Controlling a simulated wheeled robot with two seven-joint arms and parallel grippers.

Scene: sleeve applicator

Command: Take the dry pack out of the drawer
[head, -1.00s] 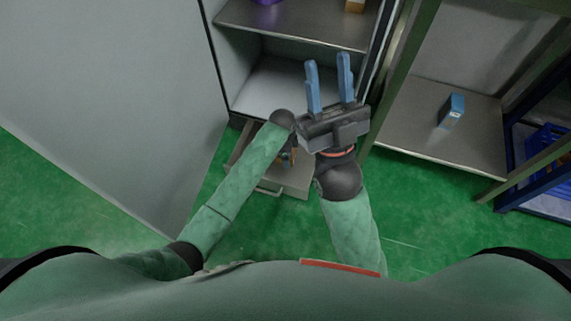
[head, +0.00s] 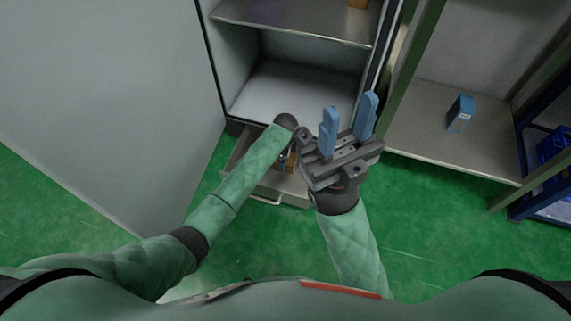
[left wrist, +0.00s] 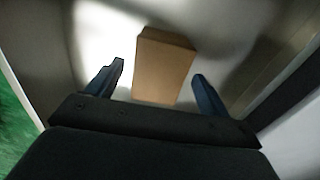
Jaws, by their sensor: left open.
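The drawer (head: 236,155) is pulled open at the bottom of the cabinet. A brown box-shaped pack (left wrist: 163,68), which appears to be the dry pack, lies inside the drawer. It shows in part in the head view (head: 291,161), beside my left forearm. My left gripper (left wrist: 158,80) is open above the pack, with one blue finger on each side of it and gaps visible. In the head view my left arm partly hides that gripper. My right gripper (head: 349,99) is open and empty, with its blue fingers spread, to the right of the drawer.
The cabinet's metal shelf (head: 290,22) stands above the drawer. A rack shelf (head: 430,145) on the right holds a blue box (head: 461,112). A blue crate (head: 553,145) stands at the far right. Green floor (head: 270,245) is clear in front.

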